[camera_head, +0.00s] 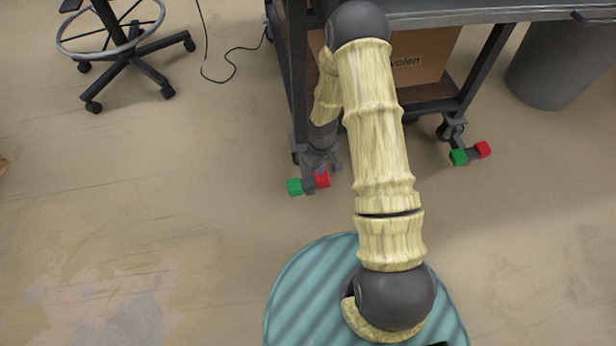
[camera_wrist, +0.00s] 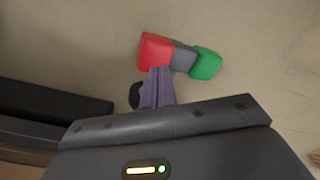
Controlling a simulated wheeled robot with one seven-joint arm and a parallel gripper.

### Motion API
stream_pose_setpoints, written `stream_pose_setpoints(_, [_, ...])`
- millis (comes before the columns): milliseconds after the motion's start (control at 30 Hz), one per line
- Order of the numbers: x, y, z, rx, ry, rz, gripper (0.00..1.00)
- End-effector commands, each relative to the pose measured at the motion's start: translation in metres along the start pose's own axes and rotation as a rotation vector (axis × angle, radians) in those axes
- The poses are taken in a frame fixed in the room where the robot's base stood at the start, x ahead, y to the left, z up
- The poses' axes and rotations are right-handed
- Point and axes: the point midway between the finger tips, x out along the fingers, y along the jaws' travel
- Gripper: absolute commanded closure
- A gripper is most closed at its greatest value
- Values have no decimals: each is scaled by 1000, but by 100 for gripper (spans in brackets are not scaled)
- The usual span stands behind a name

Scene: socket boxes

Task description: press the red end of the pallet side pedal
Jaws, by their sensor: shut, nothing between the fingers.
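A small pedal with a green end, a grey middle (camera_head: 308,187) and a red end (camera_head: 321,179) sits low at the front left leg of a dark cart. In the wrist view its red end (camera_wrist: 155,50) is at the left and its green end (camera_wrist: 206,63) at the right. My gripper (camera_head: 330,163) points down beside the red end. In the wrist view the shut, empty fingers (camera_wrist: 159,72) overlap the lower edge of the red end near the grey middle. I cannot tell whether they touch it.
A second pedal (camera_head: 471,154) with green and red ends is at the cart's right leg. The cart (camera_head: 492,60) carries a cardboard box (camera_head: 430,55) on its lower shelf. A grey bin (camera_head: 550,75) stands right, a wheeled stool (camera_head: 125,50) left.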

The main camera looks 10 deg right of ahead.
Motion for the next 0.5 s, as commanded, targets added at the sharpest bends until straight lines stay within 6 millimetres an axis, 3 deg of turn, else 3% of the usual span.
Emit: stream_pose_setpoints(500, [-37, 0, 0, 0, 0, 1, 100])
